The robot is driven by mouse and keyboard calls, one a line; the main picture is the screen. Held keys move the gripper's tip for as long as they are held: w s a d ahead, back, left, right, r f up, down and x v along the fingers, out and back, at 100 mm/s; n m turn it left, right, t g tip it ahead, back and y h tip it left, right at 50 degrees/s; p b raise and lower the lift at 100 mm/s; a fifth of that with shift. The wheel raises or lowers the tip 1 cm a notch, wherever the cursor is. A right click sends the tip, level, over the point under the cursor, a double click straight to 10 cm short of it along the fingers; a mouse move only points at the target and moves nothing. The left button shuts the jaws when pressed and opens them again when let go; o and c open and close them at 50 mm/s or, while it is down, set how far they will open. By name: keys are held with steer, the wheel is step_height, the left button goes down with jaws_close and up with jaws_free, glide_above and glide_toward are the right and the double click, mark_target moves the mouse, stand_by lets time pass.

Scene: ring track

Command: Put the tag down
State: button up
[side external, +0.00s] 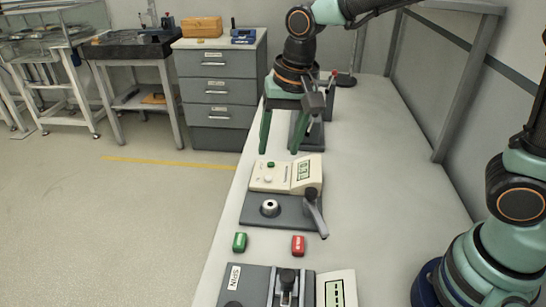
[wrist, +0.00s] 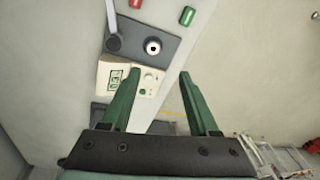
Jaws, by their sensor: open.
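I cannot tell which one the task means. My gripper (side external: 279,151) is open, with green fingers pointing down and apart. Nothing is between the fingers (wrist: 160,71) in the wrist view. It is well apart from both tags, on the far side of the cream device.
A cream device (side external: 270,177) with a display and a dark plate (side external: 288,212) carrying a round metal socket and a lever stands between my gripper and the tags. A device marked SPIN (side external: 250,285) is at the front.

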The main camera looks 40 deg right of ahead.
steer(key=s+d+r+n+t, duration=0.2)
steer(key=s+d+n, duration=0.1)
steer(key=d, duration=0.3)
steer(key=s+d+r+n+t, duration=0.1)
steer(key=s+d+r+n, duration=0.1)
steer(key=s+d, duration=0.3)
steer(key=shift+s+d+n+t+h, duration=0.3)
steer(key=shift+s+d+n+t, duration=0.1)
steer(key=shift+d, duration=0.8)
steer(key=shift+r, duration=0.1)
